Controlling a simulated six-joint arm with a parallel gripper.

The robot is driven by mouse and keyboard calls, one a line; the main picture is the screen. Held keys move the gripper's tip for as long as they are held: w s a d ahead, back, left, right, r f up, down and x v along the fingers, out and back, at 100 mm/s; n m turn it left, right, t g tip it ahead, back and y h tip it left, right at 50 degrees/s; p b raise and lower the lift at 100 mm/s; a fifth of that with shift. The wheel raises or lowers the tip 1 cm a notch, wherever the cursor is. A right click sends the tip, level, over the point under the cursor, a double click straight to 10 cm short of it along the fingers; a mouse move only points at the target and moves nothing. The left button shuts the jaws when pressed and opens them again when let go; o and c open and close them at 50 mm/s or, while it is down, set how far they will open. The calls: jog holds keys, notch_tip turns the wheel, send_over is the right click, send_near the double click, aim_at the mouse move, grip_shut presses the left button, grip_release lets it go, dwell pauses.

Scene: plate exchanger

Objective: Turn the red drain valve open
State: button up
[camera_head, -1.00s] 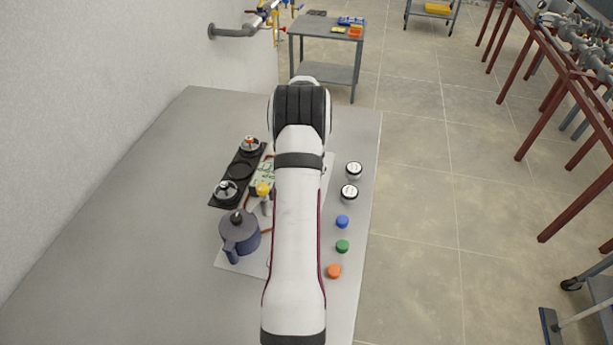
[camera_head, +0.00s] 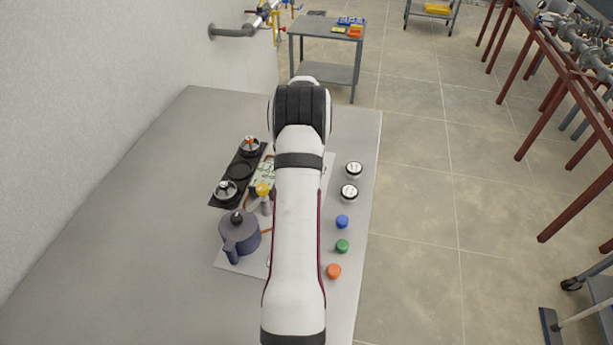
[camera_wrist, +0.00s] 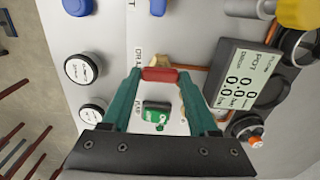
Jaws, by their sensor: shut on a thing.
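The red drain valve handle (camera_wrist: 160,74) shows in the wrist view as a short red bar on a brass fitting (camera_wrist: 158,61), beside a partly covered "DRAIN" label. My gripper (camera_wrist: 161,77) has its two green fingers on either side of the red handle and is shut on it, near the handle's ends. The bar lies across the gap between the fingertips. In the head view my arm hides the valve and the gripper.
A green switch (camera_wrist: 156,112) sits just beyond the handle, between the fingers. A digital display (camera_wrist: 243,82) is close on the right. Two round gauges (camera_head: 354,169) and blue, green and orange caps (camera_head: 342,246) line the panel's right side.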

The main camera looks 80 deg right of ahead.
jog(key=o, duration=1.4)
jog(key=shift+r, duration=0.1)
notch_tip(320, 180, up, 16)
jog(key=shift+f, duration=0.15)
